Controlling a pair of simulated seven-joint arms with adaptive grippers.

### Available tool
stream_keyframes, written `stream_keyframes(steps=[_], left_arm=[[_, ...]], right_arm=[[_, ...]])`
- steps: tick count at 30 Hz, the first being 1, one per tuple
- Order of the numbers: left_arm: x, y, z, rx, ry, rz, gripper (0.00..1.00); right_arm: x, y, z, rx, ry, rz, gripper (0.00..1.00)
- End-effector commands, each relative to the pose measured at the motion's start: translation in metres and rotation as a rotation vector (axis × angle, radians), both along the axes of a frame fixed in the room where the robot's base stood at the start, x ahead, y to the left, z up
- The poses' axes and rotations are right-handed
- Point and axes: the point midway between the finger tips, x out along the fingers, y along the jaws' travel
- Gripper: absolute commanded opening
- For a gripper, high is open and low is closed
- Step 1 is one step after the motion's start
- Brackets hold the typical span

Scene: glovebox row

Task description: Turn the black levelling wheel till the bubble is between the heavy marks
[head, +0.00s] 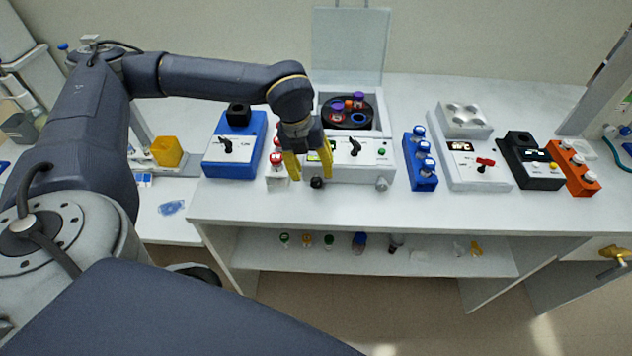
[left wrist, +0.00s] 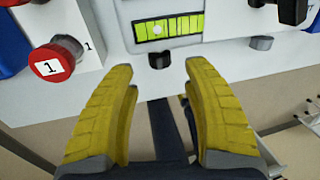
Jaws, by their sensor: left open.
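The black levelling wheel (head: 316,182) sits low on the front of the white centrifuge (head: 345,174). In the left wrist view the wheel (left wrist: 162,60) is just below the yellow-green level vial (left wrist: 168,27). A sliver of the vial (head: 313,157) shows between the fingers in the head view. My left gripper (head: 310,178) is open and empty, its yellow fingers pointing down at the centrifuge front. In the wrist view the wheel appears between and just beyond the fingertips (left wrist: 158,68). My right gripper is not in view.
A red-capped vial rack (head: 276,171) stands close left of the wheel, beside a blue device (head: 235,157). A grey foot (head: 382,184) is on the centrifuge's right front. A blue rack (head: 420,176) stands further right. The bench front edge (head: 350,215) is clear.

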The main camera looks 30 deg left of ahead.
Motion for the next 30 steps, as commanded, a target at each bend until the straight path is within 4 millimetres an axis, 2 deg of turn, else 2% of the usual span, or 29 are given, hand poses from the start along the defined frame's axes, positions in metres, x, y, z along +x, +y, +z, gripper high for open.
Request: stream_keyframes(steps=[6,12,26,30], left_arm=[[0.003,-0.005,-0.03,0.001,0.002,0.001,0.5],[0.004,-0.008,-0.045,0.0,0.002,0.0,0.5],[0.005,-0.008,-0.051,0.0,0.0,0.001,0.5],[0.005,-0.008,-0.051,0.0,0.0,0.0,0.37]], right_arm=[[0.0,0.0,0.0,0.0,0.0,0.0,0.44],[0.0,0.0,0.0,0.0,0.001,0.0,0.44],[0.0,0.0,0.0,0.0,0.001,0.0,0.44],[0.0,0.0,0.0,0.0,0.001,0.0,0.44]])
